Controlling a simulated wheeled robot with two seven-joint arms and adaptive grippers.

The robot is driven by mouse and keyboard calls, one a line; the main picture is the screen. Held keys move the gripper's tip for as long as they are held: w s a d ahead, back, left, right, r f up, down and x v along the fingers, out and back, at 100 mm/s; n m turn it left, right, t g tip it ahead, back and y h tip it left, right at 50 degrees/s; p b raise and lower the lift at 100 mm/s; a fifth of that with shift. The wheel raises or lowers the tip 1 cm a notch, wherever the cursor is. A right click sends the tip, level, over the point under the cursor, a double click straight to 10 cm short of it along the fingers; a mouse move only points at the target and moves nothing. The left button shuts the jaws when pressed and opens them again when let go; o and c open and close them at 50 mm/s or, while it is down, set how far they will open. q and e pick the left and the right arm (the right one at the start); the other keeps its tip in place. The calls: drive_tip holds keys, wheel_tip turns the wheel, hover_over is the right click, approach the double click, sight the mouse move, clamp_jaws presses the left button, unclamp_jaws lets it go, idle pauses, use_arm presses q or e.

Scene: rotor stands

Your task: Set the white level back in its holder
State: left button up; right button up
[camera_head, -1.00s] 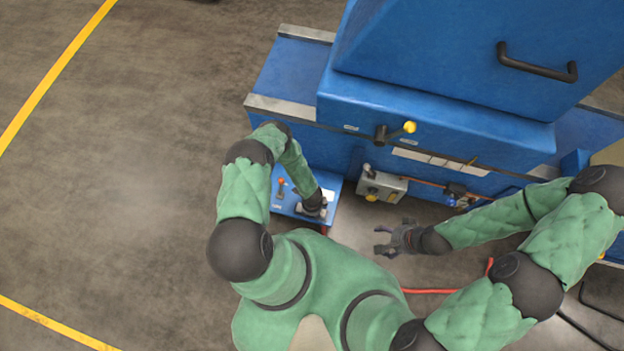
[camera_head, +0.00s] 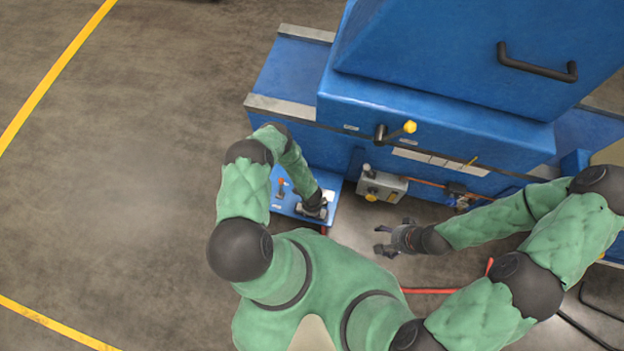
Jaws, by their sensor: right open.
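The white level and its holder cannot be clearly made out. My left gripper (camera_head: 312,212) is over the right part of a small blue panel (camera_head: 288,206) that bears an orange-topped lever (camera_head: 281,185). The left fingers are small and partly hidden by the wrist, so I cannot tell whether they are open or what they touch. My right gripper (camera_head: 383,239) is open and empty, over the floor to the right of the panel and below a grey box with a yellow knob (camera_head: 380,187).
A large blue machine (camera_head: 430,110) fills the upper right, with a black handle (camera_head: 537,63) and a yellow-knobbed lever (camera_head: 408,127). A red hose (camera_head: 428,291) lies on the floor near my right arm. The floor (camera_head: 120,180) on the left is clear.

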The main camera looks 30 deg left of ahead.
use_arm(q)
drive_tip(key=shift+f, duration=0.4)
idle(0.4)
drive_tip(key=o, duration=1.4)
drive_tip(key=shift+r, duration=0.1)
wheel_tip(320, 180, up, 13)
drive_tip(key=p, duration=1.1)
idle(0.5)
